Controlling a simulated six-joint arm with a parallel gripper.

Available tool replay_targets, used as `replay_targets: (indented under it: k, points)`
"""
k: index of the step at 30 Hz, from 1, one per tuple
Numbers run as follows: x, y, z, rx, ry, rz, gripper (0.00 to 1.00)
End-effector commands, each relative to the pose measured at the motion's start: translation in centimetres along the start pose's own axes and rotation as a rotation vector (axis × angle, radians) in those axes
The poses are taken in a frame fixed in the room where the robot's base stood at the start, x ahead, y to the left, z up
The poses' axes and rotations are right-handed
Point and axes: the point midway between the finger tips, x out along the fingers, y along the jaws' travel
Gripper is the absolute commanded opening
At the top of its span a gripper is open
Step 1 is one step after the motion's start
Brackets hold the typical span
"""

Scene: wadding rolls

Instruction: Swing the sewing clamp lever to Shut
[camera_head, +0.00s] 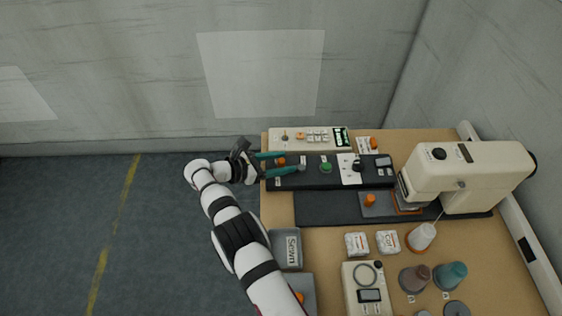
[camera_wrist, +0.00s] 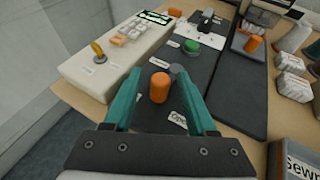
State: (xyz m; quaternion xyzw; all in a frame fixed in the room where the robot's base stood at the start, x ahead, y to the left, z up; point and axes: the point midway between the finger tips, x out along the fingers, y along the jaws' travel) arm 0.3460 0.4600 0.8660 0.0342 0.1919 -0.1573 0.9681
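The lever's upright orange knob (camera_wrist: 159,87) stands on the dark control strip (camera_wrist: 150,117), and it also shows in the head view (camera_head: 281,161). A grey round piece (camera_wrist: 177,70) sits just beyond it, partly behind my right finger. A white label (camera_wrist: 178,120) on the near side seems to read Open. Another label (camera_wrist: 159,62) lies on the far side, too small to read. My gripper (camera_wrist: 159,73) is open, its teal fingers on either side of the knob. I see gaps beside the knob; the fingers' height over the strip is hard to tell.
A cream control box (camera_head: 300,140) with a yellow toggle (camera_wrist: 98,50) lies along the left. A green button (camera_wrist: 191,46) and black switch (camera_wrist: 206,20) stand further along the strip. A sewing machine (camera_head: 467,173) stands at right. A grey Sewn tray (camera_head: 287,265) sits nearer.

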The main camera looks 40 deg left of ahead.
Motion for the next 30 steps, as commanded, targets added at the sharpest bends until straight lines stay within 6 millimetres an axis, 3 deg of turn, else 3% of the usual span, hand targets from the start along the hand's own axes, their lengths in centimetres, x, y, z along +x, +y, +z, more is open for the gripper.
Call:
replay_targets:
  k: [5,8,21,25,30]
  points:
    - [-0.3,0.0,0.0,0.0,0.0,0.001,0.57]
    - [-1.6,0.1,0.0,0.001,0.0,0.002,0.57]
    - [-13.6,0.0,-0.1,0.002,0.001,0.004,0.57]
    - [-15.3,0.0,0.0,0.001,0.0,0.001,0.57]
    - [-15.8,0.0,0.0,0.0,0.0,0.0,0.57]
